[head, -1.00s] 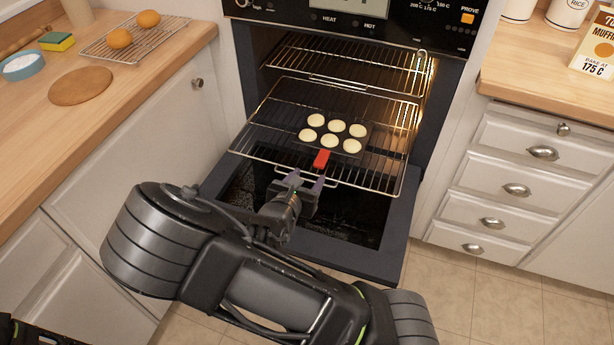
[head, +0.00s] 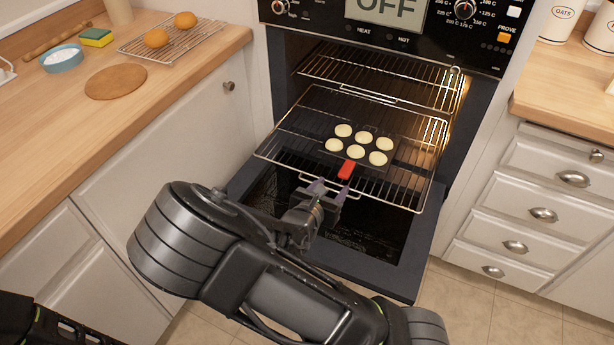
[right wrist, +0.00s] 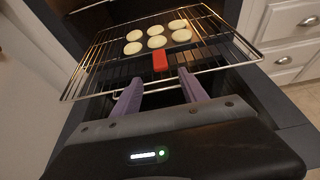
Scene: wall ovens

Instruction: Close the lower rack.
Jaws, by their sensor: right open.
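The lower rack (head: 290,145) is a wire shelf pulled out of the oven over the lowered door (head: 385,272). It also shows in the right wrist view (right wrist: 88,76). A dark muffin tray with several pale rounds (head: 364,138) and a red handle (head: 347,169) sits on it. My right gripper (head: 330,187) is open and empty at the rack's front edge, just in front of the red handle. In the right wrist view its purple fingers (right wrist: 158,88) point at the front bar; I cannot tell if they touch it. My left gripper is not in view.
The upper rack (head: 385,80) is inside the oven. Wooden counters stand on both sides; the left one (head: 120,110) holds a cooling rack with buns (head: 170,37), a sponge and a bowl. Drawers (head: 540,210) stand to the right.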

